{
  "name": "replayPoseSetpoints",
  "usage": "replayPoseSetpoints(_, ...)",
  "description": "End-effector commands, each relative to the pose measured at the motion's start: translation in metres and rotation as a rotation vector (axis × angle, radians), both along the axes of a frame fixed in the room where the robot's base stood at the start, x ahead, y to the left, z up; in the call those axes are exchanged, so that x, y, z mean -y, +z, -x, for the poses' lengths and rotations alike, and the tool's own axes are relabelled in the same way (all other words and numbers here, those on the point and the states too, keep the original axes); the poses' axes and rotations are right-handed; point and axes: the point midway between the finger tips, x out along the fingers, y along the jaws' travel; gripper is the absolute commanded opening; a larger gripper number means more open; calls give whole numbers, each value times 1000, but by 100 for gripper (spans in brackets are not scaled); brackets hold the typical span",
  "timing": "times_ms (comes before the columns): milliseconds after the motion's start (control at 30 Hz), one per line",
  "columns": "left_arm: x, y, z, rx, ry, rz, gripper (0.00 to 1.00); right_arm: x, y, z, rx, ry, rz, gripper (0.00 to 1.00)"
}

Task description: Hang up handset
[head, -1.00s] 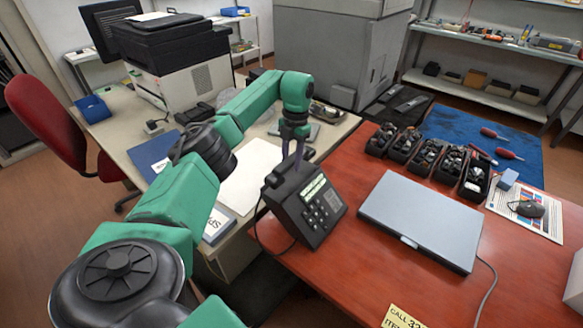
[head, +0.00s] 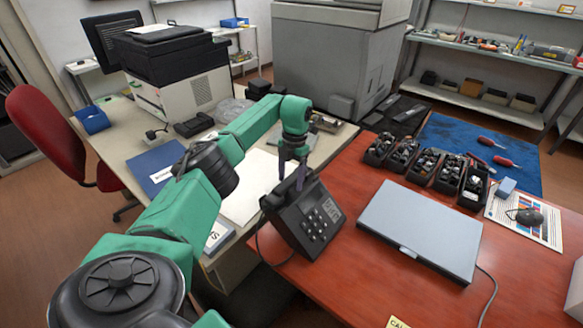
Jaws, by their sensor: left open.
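The black desk phone (head: 318,222) stands at the left edge of the red desk, its keypad facing me and its small screen grey. The dark handset (head: 277,200) lies along the phone's upper left side and looks seated in the cradle. My left gripper (head: 291,178) is right above it, pointing down, with its fingers apart around the handset's upper part. Whether the fingers touch the handset is hard to tell. My right gripper is not in view.
A closed grey laptop (head: 420,230) lies right of the phone. A pale desk (head: 130,125) with a printer (head: 178,70) is at the left. The phone's cord hangs at the desk's edge.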

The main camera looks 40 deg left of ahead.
Motion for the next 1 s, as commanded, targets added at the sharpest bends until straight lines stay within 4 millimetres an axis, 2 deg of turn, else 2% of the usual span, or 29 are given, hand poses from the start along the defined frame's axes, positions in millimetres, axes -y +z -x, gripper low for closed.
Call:
replayPoseSetpoints(200, 0, 44, -7, 8, 1, 0, 72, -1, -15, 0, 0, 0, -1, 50)
replayPoseSetpoints(333, 0, 81, -11, 6, 1, 0, 72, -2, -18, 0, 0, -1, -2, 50)
replayPoseSetpoints(467, 0, 106, -13, 2, 1, 0, 72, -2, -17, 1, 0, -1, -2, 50)
replayPoseSetpoints(600, 0, 115, -14, 1, 1, 0, 72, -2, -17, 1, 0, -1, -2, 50)
replayPoseSetpoints(1000, 0, 114, -14, 0, 0, 0, 72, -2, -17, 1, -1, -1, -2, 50)
